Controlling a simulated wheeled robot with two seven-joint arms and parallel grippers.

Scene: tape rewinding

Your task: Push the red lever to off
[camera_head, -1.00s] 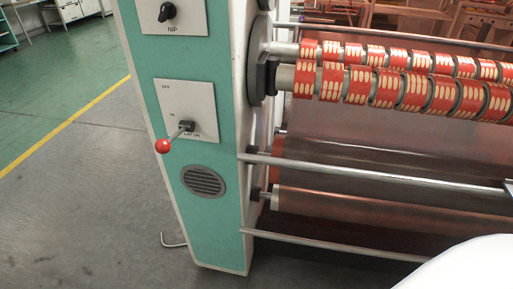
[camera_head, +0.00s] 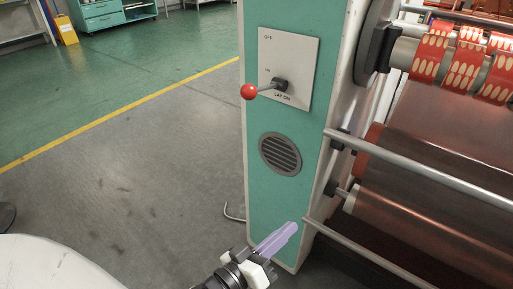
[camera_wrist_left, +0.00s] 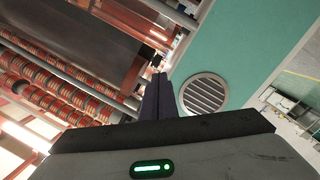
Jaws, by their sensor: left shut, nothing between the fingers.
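The red-knobbed lever (camera_head: 249,92) sticks out from a grey plate (camera_head: 303,62) on the green machine panel (camera_head: 262,200). The plate reads OFF at the top, ON lower and LAY-ON beneath the lever's base. The lever points left and slightly down from its dark pivot, near the ON mark. My left gripper (camera_head: 291,228) is shut and empty, low in front of the panel, well below the lever and not touching it. In the left wrist view its fingers (camera_wrist_left: 157,92) are together beside the round vent; the lever is not seen there. My right gripper is not in view.
A round vent (camera_head: 281,154) sits below the lever plate. Rollers with red-and-gold tape reels (camera_head: 465,62) and metal bars (camera_head: 420,175) lie right of the panel. Open floor (camera_head: 130,165) with a yellow line is to the left.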

